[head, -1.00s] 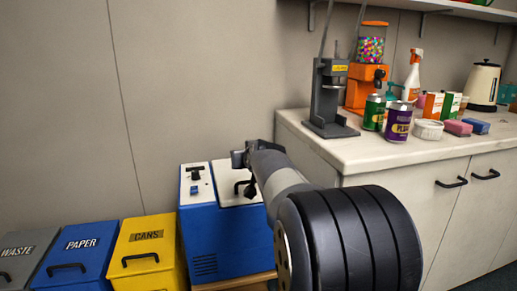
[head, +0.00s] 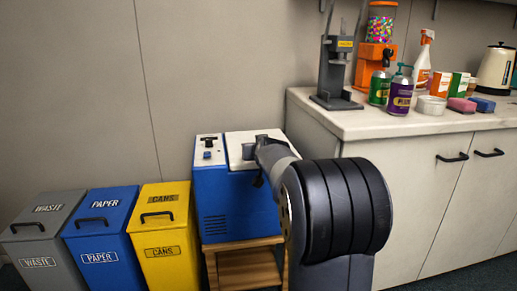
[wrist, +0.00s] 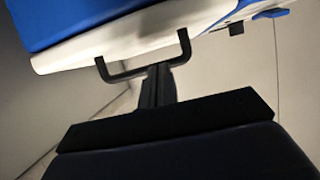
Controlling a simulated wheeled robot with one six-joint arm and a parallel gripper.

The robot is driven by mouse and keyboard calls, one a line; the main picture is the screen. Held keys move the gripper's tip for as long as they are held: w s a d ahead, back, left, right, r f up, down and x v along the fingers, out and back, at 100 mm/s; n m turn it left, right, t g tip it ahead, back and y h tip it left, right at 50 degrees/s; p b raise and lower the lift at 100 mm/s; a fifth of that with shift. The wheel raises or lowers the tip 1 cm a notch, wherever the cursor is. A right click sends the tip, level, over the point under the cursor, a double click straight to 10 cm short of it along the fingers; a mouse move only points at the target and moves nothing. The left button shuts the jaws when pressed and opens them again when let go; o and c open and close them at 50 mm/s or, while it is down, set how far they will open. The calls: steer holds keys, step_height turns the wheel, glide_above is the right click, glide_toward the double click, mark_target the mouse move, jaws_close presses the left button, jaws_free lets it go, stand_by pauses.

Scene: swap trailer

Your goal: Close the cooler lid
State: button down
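The cooler (head: 238,207) is a blue box with a white top, standing on a wooden stand. Its white lid (head: 239,138) looks flat and level with the fixed white panel beside it, though my arm covers its right part. The wrist view shows the underside-lit edge of the lid (wrist: 130,38) and its black bar handle (wrist: 112,75). My gripper (wrist: 158,72) is at the middle of the handle, its narrow fingers close together and overlapping the bar. It appears shut on the handle. In the head view my gripper (head: 250,150) is over the lid, partly hidden by my wrist.
Grey, blue and yellow bins (head: 165,225) stand left of the cooler. The counter (head: 350,123) rises close on the right, bearing a grey press, cans, bottles and small boxes. The wall (head: 215,70) is behind. A wooden stand (head: 248,265) is under the cooler.

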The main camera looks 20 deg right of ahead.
steer(key=shift+f+g, duration=0.3)
steer(key=shift+f, duration=0.65)
step_height(320, 180, up, 6)
steer(key=s+p, duration=0.1)
steer(key=p, duration=0.3)
steer(key=s+a+f+b, duration=0.2)
steer(key=s+f+b, duration=0.3)
steer(key=s, duration=0.3)
steer(key=shift+a+f, duration=0.15)
steer(key=w+d+r+p, duration=0.1)
steer(key=w+d+p, duration=0.1)
steer(key=w, duration=0.7)
steer(key=shift+d+r, duration=0.15)
steer(key=shift+r, duration=0.1)
